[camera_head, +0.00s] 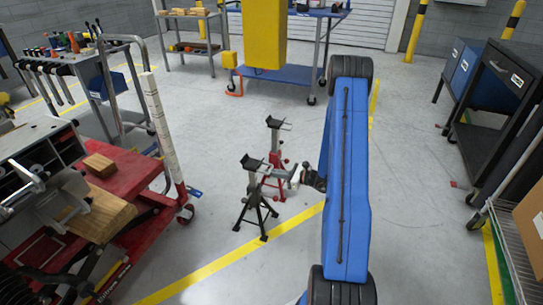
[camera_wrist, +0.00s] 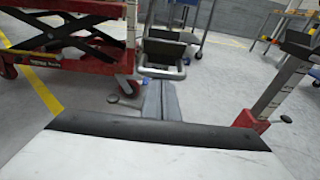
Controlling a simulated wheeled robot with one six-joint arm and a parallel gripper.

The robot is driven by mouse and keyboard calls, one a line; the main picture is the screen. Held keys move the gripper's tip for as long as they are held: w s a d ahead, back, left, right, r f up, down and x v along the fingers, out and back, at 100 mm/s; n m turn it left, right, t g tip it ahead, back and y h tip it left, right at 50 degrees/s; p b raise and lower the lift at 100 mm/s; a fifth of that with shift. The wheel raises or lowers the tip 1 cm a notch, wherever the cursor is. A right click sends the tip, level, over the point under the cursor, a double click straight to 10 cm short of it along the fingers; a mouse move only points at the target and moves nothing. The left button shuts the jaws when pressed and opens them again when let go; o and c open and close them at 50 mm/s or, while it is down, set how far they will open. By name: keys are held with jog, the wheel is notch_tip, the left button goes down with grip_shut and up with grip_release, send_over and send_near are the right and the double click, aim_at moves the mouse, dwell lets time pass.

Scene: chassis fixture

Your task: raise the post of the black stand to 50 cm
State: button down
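The black stand (camera_head: 256,196) stands upright on splayed legs on the floor, near the picture's middle in the head view. Its dark saddle (camera_head: 252,163) tops a short grey post. My gripper (camera_head: 284,174) reaches in from the right at about the height of the stand's upper part. The finger gap and any contact with the post are unclear. A red stand (camera_head: 275,160) stands just behind the black one.
A red lift cart (camera_head: 120,185) with wooden blocks stands at left. A tool trolley (camera_head: 95,75) is behind it. A dark cabinet (camera_head: 490,85) and cardboard box (camera_head: 530,225) are at right. The red stand's post (camera_wrist: 278,88) is close at right in the wrist view. Floor in front is clear.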

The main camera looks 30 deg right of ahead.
jog(key=shift+r, duration=3.05)
jog(key=shift+f, duration=1.55)
jog(key=f+v, duration=0.1)
jog(key=v, duration=0.8)
jog(key=shift+f, duration=0.2)
